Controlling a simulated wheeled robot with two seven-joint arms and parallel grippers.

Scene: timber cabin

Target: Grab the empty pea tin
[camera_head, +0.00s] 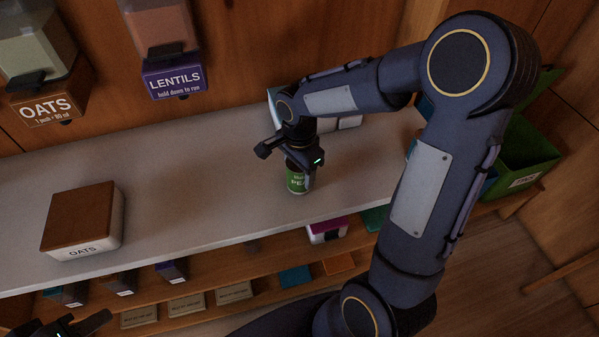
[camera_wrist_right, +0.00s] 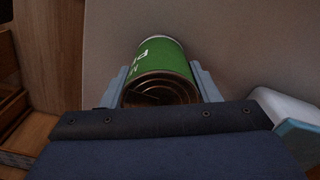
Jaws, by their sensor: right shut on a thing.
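The pea tin (camera_head: 296,179) is green with white lettering and stands upright on the pale counter (camera_head: 205,180). In the right wrist view the tin (camera_wrist_right: 160,62) sits between the two fingers, with its metal end toward the camera. My right gripper (camera_head: 303,168) reaches down from above and is shut on the tin, with the fingers on either side of it; it also shows in the right wrist view (camera_wrist_right: 160,88). The tin's upper part is partly hidden by the gripper in the head view. My left gripper (camera_head: 75,328) is partly in view at the bottom left corner.
A white box with a brown lid marked OATS (camera_head: 115,222) stands on the counter at left. Oats (camera_head: 47,98) and lentils (camera_head: 174,78) dispensers hang on the wall. A green bin (camera_head: 530,150) stands at right. A lower shelf holds several small boxes. The counter between oats box and tin is clear.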

